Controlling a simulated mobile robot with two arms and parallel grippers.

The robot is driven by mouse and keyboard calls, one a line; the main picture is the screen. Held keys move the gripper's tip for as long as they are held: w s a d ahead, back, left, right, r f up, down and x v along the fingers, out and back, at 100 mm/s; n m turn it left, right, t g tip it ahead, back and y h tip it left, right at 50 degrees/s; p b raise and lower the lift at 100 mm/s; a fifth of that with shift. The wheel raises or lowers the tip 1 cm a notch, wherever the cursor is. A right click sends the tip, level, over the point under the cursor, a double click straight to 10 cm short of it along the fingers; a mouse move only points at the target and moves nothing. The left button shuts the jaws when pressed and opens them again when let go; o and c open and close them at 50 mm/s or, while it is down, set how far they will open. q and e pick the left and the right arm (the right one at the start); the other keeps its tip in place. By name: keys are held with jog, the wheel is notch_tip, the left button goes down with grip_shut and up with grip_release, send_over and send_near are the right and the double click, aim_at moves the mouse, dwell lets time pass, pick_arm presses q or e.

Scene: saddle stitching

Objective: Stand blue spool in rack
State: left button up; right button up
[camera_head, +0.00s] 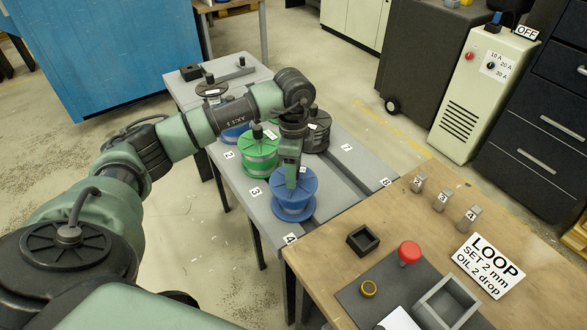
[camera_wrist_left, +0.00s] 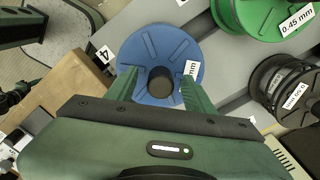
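The blue spool (camera_head: 293,201) sits upright at the near end of the grey rack (camera_head: 342,190), by the label 4. My left gripper (camera_head: 291,180) points down right over it. In the left wrist view the blue spool (camera_wrist_left: 160,55) lies beneath the gripper (camera_wrist_left: 163,88), its dark centre knob between the two fingers. The fingers are spread, with a visible gap on each side of the knob. The gripper hides part of the spool's top in the head view. My right gripper is not in view.
A green spool (camera_head: 258,160) and a dark spool (camera_head: 318,135) stand close behind. Another blue spool (camera_head: 232,134) is partly hidden by my arm. A wooden bench (camera_head: 400,220) with a red button (camera_head: 409,252), a small black box (camera_head: 363,240) and metal blocks adjoins the rack.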

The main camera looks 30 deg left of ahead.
pick_arm(q)
jog(key=shift+f, duration=0.2)
notch_tip(320, 180, up, 8)
jog(key=shift+r+b, duration=0.1)
jog(key=shift+b, duration=0.65)
